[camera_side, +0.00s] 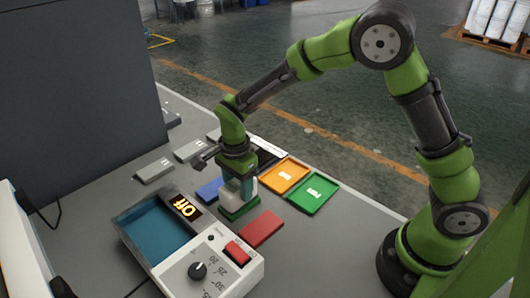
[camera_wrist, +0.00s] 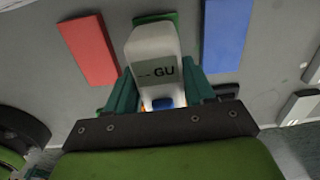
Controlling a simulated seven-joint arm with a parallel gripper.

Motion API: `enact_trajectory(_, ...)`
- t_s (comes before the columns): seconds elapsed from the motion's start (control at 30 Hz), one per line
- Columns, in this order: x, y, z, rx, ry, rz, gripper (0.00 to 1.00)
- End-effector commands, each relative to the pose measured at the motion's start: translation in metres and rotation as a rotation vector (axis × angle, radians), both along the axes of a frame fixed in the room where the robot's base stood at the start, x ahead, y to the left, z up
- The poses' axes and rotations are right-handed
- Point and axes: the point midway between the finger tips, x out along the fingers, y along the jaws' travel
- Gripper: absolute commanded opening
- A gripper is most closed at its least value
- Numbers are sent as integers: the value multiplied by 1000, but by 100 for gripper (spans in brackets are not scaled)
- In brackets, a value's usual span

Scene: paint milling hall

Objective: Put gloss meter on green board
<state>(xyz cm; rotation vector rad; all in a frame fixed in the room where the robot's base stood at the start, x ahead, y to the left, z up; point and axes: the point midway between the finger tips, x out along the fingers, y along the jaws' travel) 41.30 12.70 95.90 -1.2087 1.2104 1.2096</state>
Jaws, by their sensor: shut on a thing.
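My gripper (camera_side: 238,184) is shut on the white gloss meter (camera_side: 250,187), its two teal fingers on either side of it. In the wrist view the gloss meter (camera_wrist: 152,45) shows a grey "GU" display and a blue button between the fingertips (camera_wrist: 155,88). The green board (camera_side: 239,212) lies flat on the grey bench right under the meter; the meter and gripper hide much of it. A dark green strip of the board (camera_wrist: 156,18) shows past the meter in the wrist view. I cannot tell whether the meter touches the board.
A red board (camera_side: 261,229) and a blue board (camera_side: 209,189) lie on either side of the green one. An orange tray (camera_side: 284,190) and a green tray (camera_side: 325,190) are behind to the right. A device with a knob and lit display (camera_side: 186,207) stands in front. Grey blocks (camera_side: 154,171) lie at left.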

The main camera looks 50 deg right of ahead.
Motion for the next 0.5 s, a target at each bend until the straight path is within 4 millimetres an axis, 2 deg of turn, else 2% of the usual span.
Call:
enact_trajectory(0.33, 0, 0, -3, 1, -3, 0, 6)
enact_trajectory(0.37, 0, 0, -4, 1, -1, -1, 55)
enact_trajectory(0.5, 0, 0, -3, 1, -1, -1, 76)
